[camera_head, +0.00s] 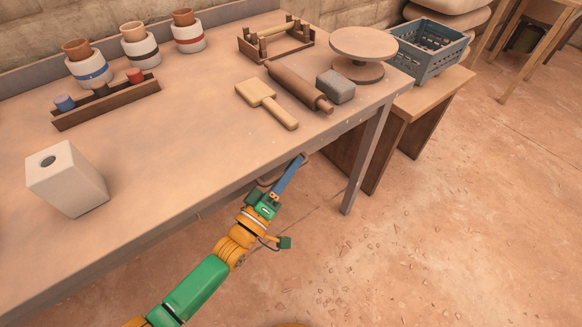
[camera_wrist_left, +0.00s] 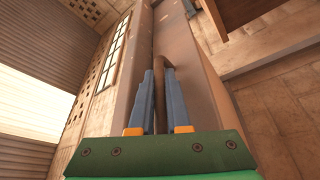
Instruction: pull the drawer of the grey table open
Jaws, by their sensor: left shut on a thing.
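The grey table (camera_head: 185,140) fills the left and middle of the head view, with a dusty top and a grey front edge. My left gripper (camera_head: 299,161) reaches in from below to just under that edge, near the right front leg. In the left wrist view my left gripper (camera_wrist_left: 160,100) has its two blue fingers on either side of a curved brown handle (camera_wrist_left: 168,66) and is shut on it. The drawer front is mostly hidden beneath the tabletop in the head view, and I cannot tell how far out the drawer is. My right gripper is not in view.
On the tabletop stand several banded pots (camera_head: 140,47), a white block with a hole (camera_head: 66,178), a wooden paddle (camera_head: 265,101), a rolling pin (camera_head: 297,88) and a round turntable (camera_head: 363,45). A blue crate (camera_head: 428,52) rests on a bench at right. The floor before the table is clear.

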